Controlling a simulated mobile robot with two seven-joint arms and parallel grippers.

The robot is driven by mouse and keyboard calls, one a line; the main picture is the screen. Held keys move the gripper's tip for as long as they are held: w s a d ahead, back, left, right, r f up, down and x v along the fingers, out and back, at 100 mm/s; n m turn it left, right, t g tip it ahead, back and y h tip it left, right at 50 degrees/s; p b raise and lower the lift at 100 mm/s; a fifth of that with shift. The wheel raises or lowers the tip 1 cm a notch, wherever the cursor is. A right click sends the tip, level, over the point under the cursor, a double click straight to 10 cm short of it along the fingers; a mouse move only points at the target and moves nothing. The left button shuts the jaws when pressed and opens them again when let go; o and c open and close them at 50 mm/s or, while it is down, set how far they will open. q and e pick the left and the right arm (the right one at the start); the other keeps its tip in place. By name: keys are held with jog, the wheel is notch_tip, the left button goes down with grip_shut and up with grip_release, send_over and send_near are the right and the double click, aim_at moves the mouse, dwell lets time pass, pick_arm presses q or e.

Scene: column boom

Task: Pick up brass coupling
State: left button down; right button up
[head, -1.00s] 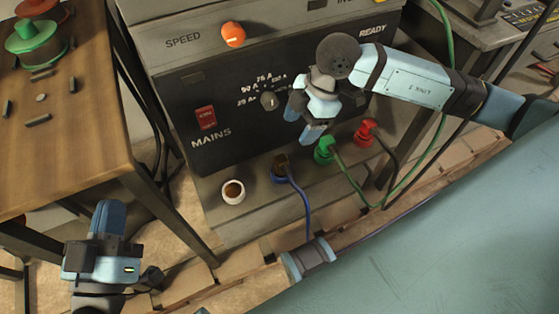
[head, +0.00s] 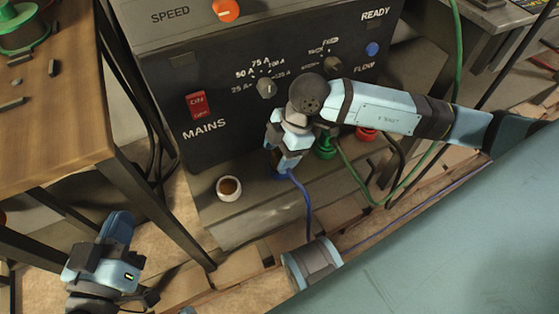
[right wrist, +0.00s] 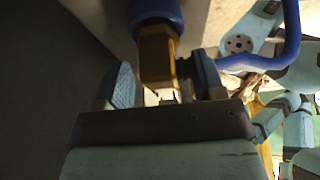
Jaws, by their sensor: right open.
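The brass coupling (right wrist: 157,55) shows in the right wrist view as a golden hex piece on a blue collar, with a blue hose leading off to the right. It is between the two fingers of my right gripper (right wrist: 162,82), which are open with a gap visible on the left side. In the head view my right gripper (head: 285,158) covers the coupling. Only its blue collar (head: 283,173) and the hose show below. My left gripper (head: 118,228) is at the lower left, away from the machine, and whether its fingers are parted is unclear.
The machine's dark panel (head: 230,90) stands behind the right gripper. A green coupling (head: 325,146) and a red one (head: 366,134) are close on the right. A wooden table (head: 50,110) fills the left.

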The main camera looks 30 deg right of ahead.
jog(key=c, duration=1.1)
jog(key=shift+o, duration=0.2)
jog(key=shift+r, duration=0.2)
